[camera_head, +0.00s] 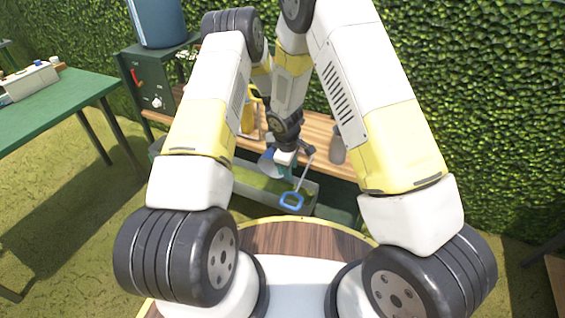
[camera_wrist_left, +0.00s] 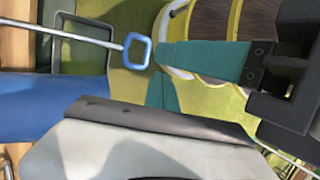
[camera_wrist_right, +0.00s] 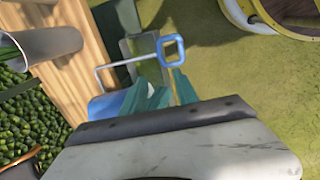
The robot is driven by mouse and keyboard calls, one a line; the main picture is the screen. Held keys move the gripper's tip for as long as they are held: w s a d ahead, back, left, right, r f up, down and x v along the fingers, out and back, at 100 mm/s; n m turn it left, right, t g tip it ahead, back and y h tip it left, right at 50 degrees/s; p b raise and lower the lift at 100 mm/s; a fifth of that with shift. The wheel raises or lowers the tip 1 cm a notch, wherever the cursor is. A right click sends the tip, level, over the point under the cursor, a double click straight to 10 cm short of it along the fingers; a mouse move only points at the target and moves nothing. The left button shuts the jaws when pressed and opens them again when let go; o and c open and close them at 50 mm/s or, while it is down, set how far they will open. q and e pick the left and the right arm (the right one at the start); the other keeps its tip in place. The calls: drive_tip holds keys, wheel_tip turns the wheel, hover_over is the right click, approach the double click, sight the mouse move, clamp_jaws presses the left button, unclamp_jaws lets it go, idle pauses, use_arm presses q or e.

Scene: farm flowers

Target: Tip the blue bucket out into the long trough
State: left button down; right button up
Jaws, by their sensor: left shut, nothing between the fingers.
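The blue bucket (camera_head: 268,163) appears near the trough in the head view, partly hidden by my arms. Its blue side (camera_wrist_left: 45,103) fills the left of the left wrist view, and part of it (camera_wrist_right: 106,106) shows in the right wrist view. Its wire handle ends in a blue loop grip (camera_head: 291,201). The long trough (camera_head: 302,192) lies below, grey-green. My right gripper (camera_wrist_right: 167,88) has teal fingers with a small gap between them, beside the bucket. My left gripper (camera_wrist_left: 161,90) is shut and empty, close to the bucket. I cannot tell what supports the bucket.
A wooden bench (camera_head: 325,135) stands behind the trough with a grey pot (camera_head: 338,150) on it. A green table (camera_head: 60,105) and a dark cabinet (camera_head: 150,85) stand left. A leafy hedge (camera_head: 470,100) closes the back. Open grass (camera_head: 75,195) lies left.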

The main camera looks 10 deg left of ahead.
drive_tip(key=s+d+r+m+y, duration=0.1)
drive_tip(key=s+d+r+m, duration=0.15)
drive_tip(key=r, duration=0.85)
drive_tip(key=s+d+r+m, duration=0.1)
drive_tip(key=d+r, duration=0.2)
drive_tip(key=r, duration=0.8)
drive_tip(key=s+d+r+m+t+y, duration=0.1)
drive_tip(key=s+d+r+m+t, duration=0.1)
drive_tip(key=s+d+r+m, duration=0.3)
drive_tip(key=s+d+r+m+t+y, duration=0.1)
drive_tip(key=s+d+r+m, duration=0.4)
drive_tip(key=s+d+r, duration=0.3)
drive_tip(key=s+r, duration=0.3)
drive_tip(key=s, duration=0.2)
drive_tip(key=shift+d+t, duration=0.15)
drive_tip(key=shift+t, duration=0.25)
drive_tip(key=shift+s, duration=0.1)
